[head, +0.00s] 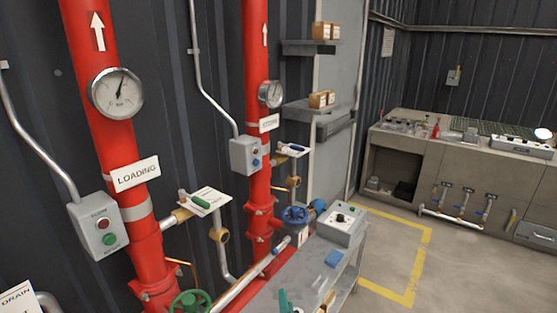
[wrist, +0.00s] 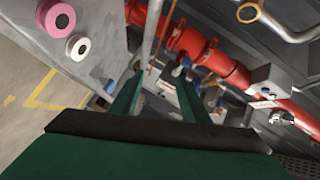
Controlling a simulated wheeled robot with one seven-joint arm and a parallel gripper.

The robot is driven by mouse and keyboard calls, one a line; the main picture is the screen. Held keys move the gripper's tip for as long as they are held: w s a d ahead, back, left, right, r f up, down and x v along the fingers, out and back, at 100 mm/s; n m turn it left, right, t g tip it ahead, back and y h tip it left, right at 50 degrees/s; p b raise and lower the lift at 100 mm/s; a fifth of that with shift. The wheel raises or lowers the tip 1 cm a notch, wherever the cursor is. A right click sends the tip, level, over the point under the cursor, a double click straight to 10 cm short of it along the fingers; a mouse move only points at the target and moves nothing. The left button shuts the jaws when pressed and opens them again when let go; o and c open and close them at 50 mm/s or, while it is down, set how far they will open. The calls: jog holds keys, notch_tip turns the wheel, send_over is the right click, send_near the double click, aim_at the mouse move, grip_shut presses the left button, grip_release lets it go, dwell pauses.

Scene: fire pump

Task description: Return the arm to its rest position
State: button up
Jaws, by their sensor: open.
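My gripper (wrist: 160,74) shows in the wrist view as two dark green fingers standing apart. Nothing is held between them. A pale pipe and part of a red pipe lie beyond the fingers, and the view is tilted. I cannot make out the arm in the head view. A small green piece (head: 284,301) shows at the bottom edge there, and I cannot tell whether it is part of my gripper.
Red pipes labelled LOADING (head: 137,174) and STORM rise along the dark wall. A green handwheel (head: 190,303) and a blue handwheel (head: 297,215) stick out low. A grey cart (head: 345,262) carries a control box (head: 341,224). Floor at right is clear before a workbench (head: 421,149).

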jog(key=s+d+f+n+h, duration=0.1)
jog(key=s+f+n, duration=0.25)
jog(key=s, duration=1.15)
jog(key=s+d+f+n+h, duration=0.1)
jog(key=s+f+n, duration=0.25)
jog(key=s, duration=1.15)
jog(key=s+a+r+n, duration=0.2)
jog(key=s+r, duration=0.3)
jog(key=s, duration=0.5)
jog(key=s+a+r+n, duration=0.2)
jog(key=s+r+n, duration=0.2)
jog(key=s, duration=0.7)
notch_tip(320, 180, up, 3)
jog(key=shift+a+f+g+y, duration=0.2)
jog(key=shift+a+g+y, duration=0.1)
jog(key=shift+c, duration=1.4)
